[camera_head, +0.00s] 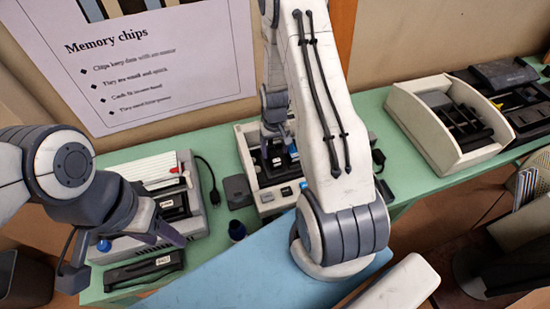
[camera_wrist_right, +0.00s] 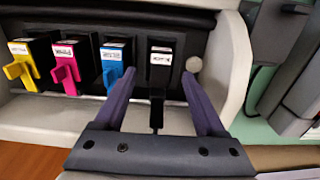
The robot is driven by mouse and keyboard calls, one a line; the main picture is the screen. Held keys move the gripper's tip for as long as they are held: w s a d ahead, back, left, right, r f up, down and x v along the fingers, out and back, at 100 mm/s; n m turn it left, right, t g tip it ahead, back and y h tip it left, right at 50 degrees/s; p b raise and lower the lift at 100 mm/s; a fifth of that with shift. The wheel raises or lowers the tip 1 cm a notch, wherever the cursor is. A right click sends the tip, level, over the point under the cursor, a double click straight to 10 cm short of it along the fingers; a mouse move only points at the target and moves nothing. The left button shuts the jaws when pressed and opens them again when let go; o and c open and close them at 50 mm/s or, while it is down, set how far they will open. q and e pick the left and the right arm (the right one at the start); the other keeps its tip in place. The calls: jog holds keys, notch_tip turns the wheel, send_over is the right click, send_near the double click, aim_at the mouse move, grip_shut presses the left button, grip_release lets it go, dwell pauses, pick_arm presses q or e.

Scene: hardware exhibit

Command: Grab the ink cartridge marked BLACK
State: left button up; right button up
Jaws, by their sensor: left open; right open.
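In the right wrist view a black cartridge (camera_wrist_right: 160,57) with a white label sits in the rightmost slot of a row, its dark tab pointing toward me. The label's print is too small to read. My right gripper (camera_wrist_right: 160,78) is open, with one finger either side of the tab and not closed on it. Cyan (camera_wrist_right: 112,75), magenta (camera_wrist_right: 65,70) and yellow (camera_wrist_right: 22,68) cartridges sit to the left; the left finger is close to the cyan one. In the head view my right arm hides most of this spot. My left gripper (camera_head: 125,250) is open and empty at left.
A light frame (camera_wrist_right: 238,60) borders the slots on the right.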

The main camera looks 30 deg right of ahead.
jog(key=shift+f, duration=1.05)
grip_shut()
